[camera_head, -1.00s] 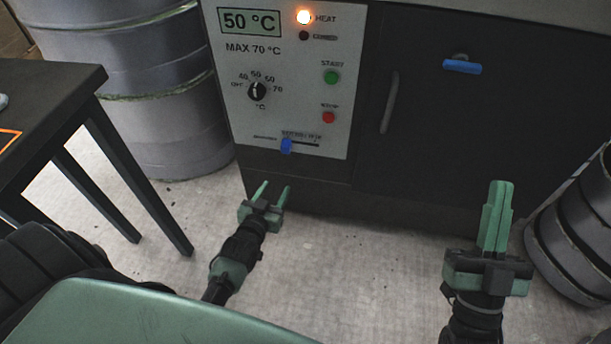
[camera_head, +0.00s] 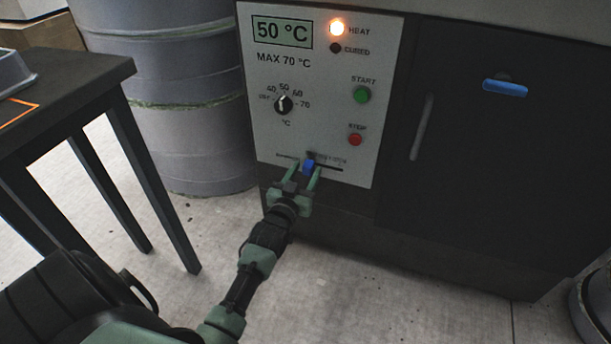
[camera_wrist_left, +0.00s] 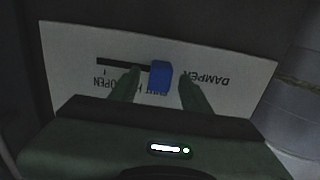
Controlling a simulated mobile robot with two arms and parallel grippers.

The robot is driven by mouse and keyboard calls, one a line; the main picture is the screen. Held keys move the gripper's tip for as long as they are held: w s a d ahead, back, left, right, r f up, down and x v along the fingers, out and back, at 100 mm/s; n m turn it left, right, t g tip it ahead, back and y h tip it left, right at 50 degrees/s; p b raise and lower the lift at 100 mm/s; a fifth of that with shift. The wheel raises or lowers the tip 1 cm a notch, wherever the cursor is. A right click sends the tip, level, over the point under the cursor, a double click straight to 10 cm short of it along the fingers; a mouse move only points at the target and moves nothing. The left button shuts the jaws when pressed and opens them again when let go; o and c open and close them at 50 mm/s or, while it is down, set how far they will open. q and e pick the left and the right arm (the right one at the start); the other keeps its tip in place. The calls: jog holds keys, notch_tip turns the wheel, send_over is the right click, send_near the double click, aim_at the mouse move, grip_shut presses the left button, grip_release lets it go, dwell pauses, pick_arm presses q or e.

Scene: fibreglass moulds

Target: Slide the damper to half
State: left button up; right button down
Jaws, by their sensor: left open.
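The damper is a blue slider knob (camera_head: 309,167) in a dark horizontal slot low on the white control panel (camera_head: 270,80). My left gripper (camera_head: 303,176) is open at the panel, with its green fingers on either side of the knob. In the left wrist view the blue knob (camera_wrist_left: 160,77) stands between the two fingertips, with a gap visible on the right side. The slot runs from the knob to the left there, and the labels appear upside down, partly hidden by the fingers. My right gripper is not in the head view now.
The panel also bears a 50 °C display (camera_head: 282,32), a dial (camera_head: 284,104), a green start button (camera_head: 362,94) and a red stop button (camera_head: 355,139). A dark table (camera_head: 75,75) stands left. A grey drum (camera_head: 165,95) stands beside the oven.

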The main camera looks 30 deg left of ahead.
pick_arm(q)
jog(key=shift+w, duration=0.1)
grip_shut()
dwell(1.4)
